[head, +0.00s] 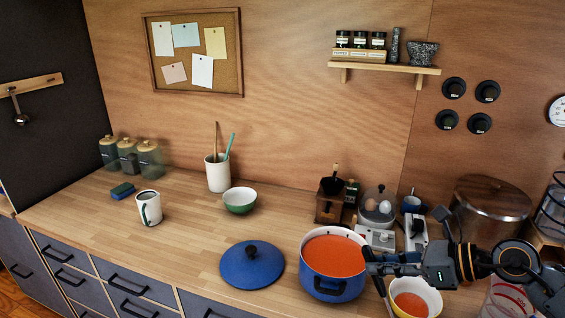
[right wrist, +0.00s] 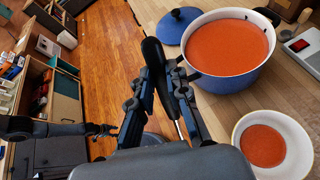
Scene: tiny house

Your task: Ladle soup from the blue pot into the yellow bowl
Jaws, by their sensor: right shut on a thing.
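The blue pot (head: 334,284) stands on the counter, full of orange-red soup; it also shows in the right wrist view (right wrist: 222,82). The yellow bowl (head: 432,297) stands to its right with some of the same soup inside; it also shows in the right wrist view (right wrist: 300,135). My right gripper (head: 372,264) is at the pot's right rim, shut on the black handle of a utensil, likely the ladle (right wrist: 153,55). A thin metal shaft shows below the fingers; the scoop end is hidden. At the left of the right wrist view, a dark arm appears to be my left one.
The blue lid (head: 251,265) lies left of the pot. A green-white bowl (head: 240,201), a mug (head: 148,207) and a utensil crock (head: 217,174) stand further left. A grinder (head: 330,203), egg cooker and large metal pot (head: 490,210) crowd the back right. The left counter has free room.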

